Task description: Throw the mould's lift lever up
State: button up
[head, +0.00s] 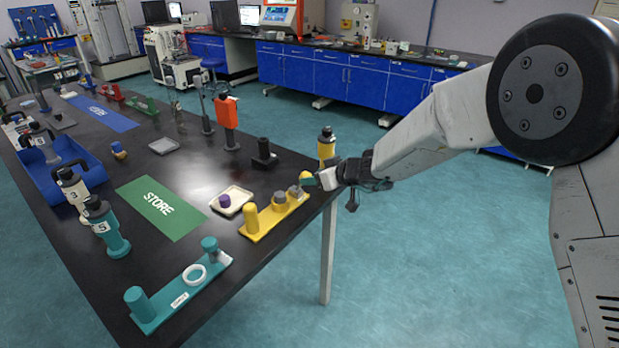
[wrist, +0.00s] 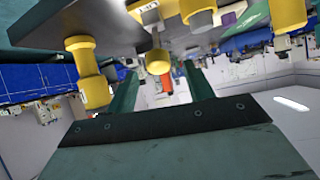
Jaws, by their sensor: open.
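The yellow fixture (head: 265,222) lies near the table's right edge, with yellow posts and a grey piece (head: 296,191) on its plate. A yellow knob (head: 306,176) shows at its far end, close to my gripper (head: 313,181). My gripper is open and empty, at the table's right edge. In the wrist view its two green fingers (wrist: 160,90) are apart, and a yellow knob (wrist: 158,63) appears between them in the picture. I cannot tell whether they touch it. Another yellow post (wrist: 90,75) is left of them.
A teal fixture (head: 172,308) with a white ring (head: 194,274) lies at the front. A purple puck (head: 225,201) sits on a pale dish (head: 240,192). A black block (head: 264,158) and a yellow bottle (head: 326,150) stand beyond. The green STORE mat (head: 150,222) is clear.

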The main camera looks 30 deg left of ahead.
jog(key=shift+v, duration=2.1)
